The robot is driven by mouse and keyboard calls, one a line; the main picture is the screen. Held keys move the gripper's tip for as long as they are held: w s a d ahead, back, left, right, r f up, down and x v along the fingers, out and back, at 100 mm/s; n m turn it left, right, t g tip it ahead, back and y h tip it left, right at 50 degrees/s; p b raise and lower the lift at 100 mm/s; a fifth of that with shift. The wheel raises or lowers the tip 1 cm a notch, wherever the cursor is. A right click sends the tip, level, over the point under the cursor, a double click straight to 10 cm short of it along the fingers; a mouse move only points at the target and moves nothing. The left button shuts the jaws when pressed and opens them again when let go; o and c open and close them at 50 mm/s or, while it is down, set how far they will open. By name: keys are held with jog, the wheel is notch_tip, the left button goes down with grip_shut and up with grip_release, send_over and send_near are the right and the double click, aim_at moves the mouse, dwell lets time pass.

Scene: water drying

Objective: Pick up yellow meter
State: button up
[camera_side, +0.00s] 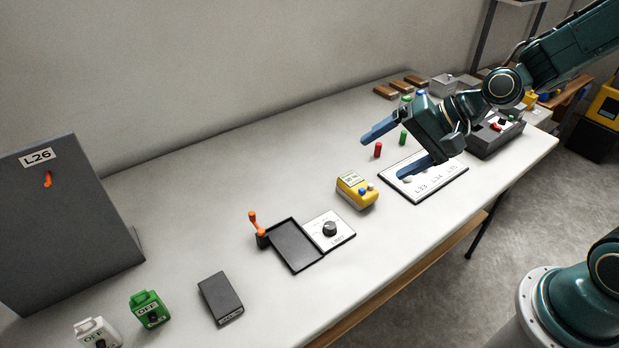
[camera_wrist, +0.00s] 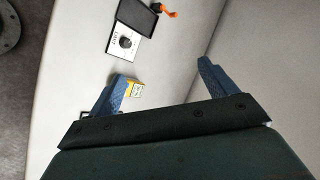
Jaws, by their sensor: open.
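The yellow meter (camera_side: 356,191) is a small box with a pale display and blue and white knobs, standing on the white table. It also shows in the wrist view (camera_wrist: 135,89), partly hidden behind the left finger. My gripper (camera_side: 402,148) is open and empty, its blue fingers spread wide. In the side view it is to the right of the meter and above the table, apart from it. In the wrist view my gripper (camera_wrist: 165,88) has the meter near the inner side of its left finger.
A black tray (camera_side: 292,262) and a white dial plate (camera_side: 329,231) lie left of the meter, beside an orange-handled lever (camera_side: 257,230). A labelled white plate (camera_side: 424,190) lies below my gripper. Red (camera_side: 378,150) and green (camera_side: 403,137) pegs stand nearby.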

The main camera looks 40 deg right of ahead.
jog(key=w+f+m+t+y, duration=0.1)
jog(key=w+f+m, duration=0.3)
jog(key=m, duration=0.1)
jog(key=m+t+h, duration=0.4)
jog(key=m, duration=1.5)
send_near(360, 185)
jog(key=shift+w+a+f, duration=0.2)
jog(key=shift+w+a, duration=0.4)
jog(key=shift+w, duration=0.05)
jog(key=shift+s+d+f+m, duration=0.1)
jog(key=shift+d+f+m, duration=0.2)
jog(key=shift+m, duration=0.2)
jog(key=shift+x, duration=0.85)
jog(key=shift+a, duration=0.1)
jog(key=shift+x, duration=2.9)
jog(key=shift+r, duration=0.1)
jog(key=shift+c, duration=0.2)
jog(key=c, duration=1.4)
